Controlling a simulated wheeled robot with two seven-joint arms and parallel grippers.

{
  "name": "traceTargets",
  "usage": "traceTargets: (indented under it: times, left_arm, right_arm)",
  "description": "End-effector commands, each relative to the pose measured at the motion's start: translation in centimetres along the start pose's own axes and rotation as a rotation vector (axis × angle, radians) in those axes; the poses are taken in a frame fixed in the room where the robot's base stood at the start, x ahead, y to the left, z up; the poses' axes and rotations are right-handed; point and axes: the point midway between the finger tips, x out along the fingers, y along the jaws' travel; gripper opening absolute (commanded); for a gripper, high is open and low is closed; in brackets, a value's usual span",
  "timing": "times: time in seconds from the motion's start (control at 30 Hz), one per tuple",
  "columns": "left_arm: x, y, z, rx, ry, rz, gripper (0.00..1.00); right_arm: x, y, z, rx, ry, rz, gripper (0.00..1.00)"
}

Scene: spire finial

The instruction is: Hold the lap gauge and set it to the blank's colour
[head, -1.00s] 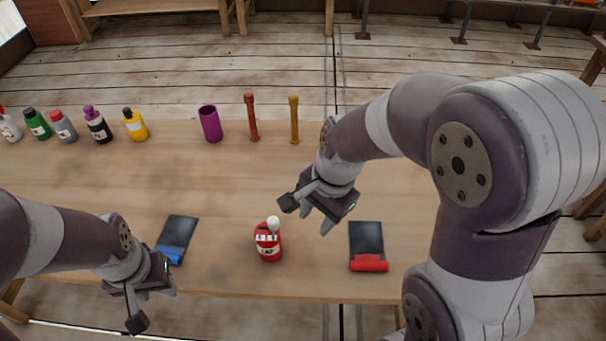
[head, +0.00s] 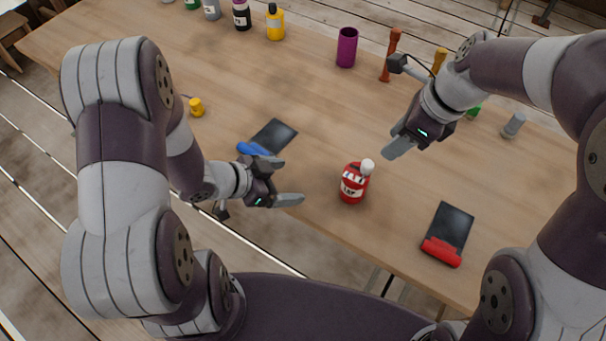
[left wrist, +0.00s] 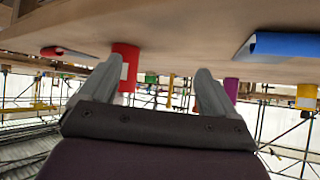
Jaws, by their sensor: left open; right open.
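A red bottle-shaped thing (head: 354,184) with a white knob and a marked white label stands upright near the table's front edge. I cannot tell whether it is the lap gauge; the marks are too small to read. It also shows in the left wrist view (left wrist: 127,62), partly behind a finger. My left gripper (head: 286,182) is open and empty at the front edge, left of the red thing, fingers pointing towards it. The left wrist view shows its spread fingers (left wrist: 155,82). My right gripper (head: 394,108) is open and empty above the table, behind and right of the red thing.
Dark plates with a blue end (head: 275,135) and a red end (head: 450,225) lie on either side. A purple cup (head: 347,47), an orange-brown post (head: 391,54), a yellow post (head: 439,60) and several bottles, one yellow (head: 275,22), stand behind. A grey piece (head: 514,125) is at right.

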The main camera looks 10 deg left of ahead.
Motion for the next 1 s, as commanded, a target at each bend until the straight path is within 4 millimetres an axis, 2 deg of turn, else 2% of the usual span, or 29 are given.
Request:
traceTargets:
  times: [0.03, 0.1, 0.2, 0.27, 0.37, 0.7, 0.83, 1.0]
  left_arm:
    - [0.1, 1.4, -1.4, 0.035, 0.084, 0.066, 0.91]
    - [-0.2, 2.7, -3.4, 0.073, 0.185, 0.136, 0.91]
    - [-0.6, 3.6, -5.0, 0.084, 0.264, 0.182, 0.91]
    - [-0.3, 3.8, -5.5, 0.081, 0.284, 0.188, 0.91]
    - [1.3, 4.3, -6.1, 0.079, 0.288, 0.193, 0.91]
    - [8.8, 5.8, -8.2, 0.079, 0.285, 0.190, 0.91]
    - [10.4, 6.0, -8.6, 0.078, 0.283, 0.187, 0.91]
    - [11.2, 6.1, -8.8, 0.077, 0.284, 0.185, 0.91]
  right_arm:
    - [0.0, 0.0, 0.0, 0.000, 0.000, 0.000, 0.43]
    - [0.0, 0.0, 0.0, 0.000, 0.000, 0.000, 0.43]
    - [0.0, 0.0, 0.0, 0.000, 0.000, 0.000, 0.43]
    - [0.0, 0.0, 0.0, 0.000, 0.000, 0.000, 0.43]
    - [0.0, 0.0, 0.0, 0.000, 0.000, 0.000, 0.43]
    - [0.0, 0.0, 0.0, 0.000, 0.000, 0.000, 0.43]
    - [0.0, 0.0, 0.0, 0.000, 0.000, 0.000, 0.43]
    - [0.0, 0.0, 0.0, 0.000, 0.000, 0.000, 0.43]
